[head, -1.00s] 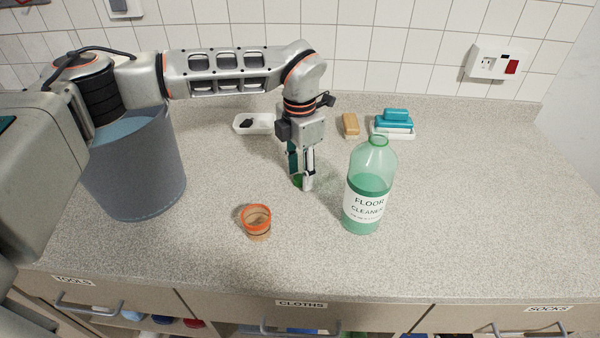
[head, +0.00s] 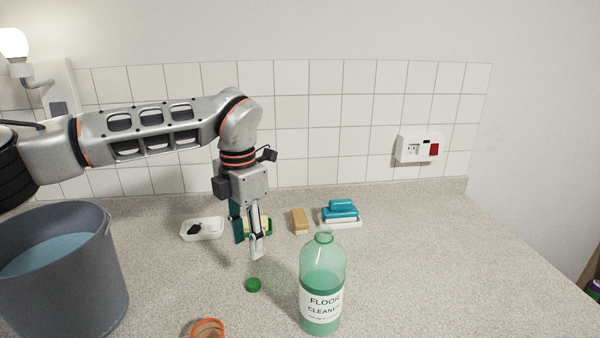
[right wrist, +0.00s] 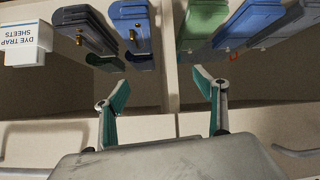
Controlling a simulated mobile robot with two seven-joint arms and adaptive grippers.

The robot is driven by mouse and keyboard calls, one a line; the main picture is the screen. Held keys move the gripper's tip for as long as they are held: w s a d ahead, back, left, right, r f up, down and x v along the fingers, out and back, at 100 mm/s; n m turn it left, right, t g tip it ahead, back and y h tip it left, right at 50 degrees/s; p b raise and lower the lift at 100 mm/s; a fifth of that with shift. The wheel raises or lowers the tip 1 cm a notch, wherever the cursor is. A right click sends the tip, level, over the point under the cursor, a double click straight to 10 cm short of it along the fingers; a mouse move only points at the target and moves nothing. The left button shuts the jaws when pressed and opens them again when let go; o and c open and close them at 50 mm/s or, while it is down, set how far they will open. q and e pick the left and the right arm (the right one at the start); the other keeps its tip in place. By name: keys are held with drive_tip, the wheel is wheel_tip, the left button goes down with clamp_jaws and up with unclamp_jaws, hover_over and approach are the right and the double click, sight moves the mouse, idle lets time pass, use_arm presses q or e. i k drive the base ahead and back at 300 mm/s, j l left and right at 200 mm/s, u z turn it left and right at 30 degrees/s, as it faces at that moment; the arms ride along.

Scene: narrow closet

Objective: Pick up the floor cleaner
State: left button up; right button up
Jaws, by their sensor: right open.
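The floor cleaner (head: 321,290) is a clear bottle with green liquid and a white label, upright and uncapped on the counter. A small green cap (head: 253,285) lies on the counter to its left. My left gripper (head: 248,250) points down above and behind the cap, left of the bottle. Its fingertips look apart with nothing held between them. My right gripper (right wrist: 162,92) shows only in the right wrist view.
A grey bucket of water (head: 65,275) stands at left, and an orange-rimmed cup (head: 208,328) at the bottom edge. The right counter is clear.

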sight(324, 260)
drive_tip(key=k, duration=0.95)
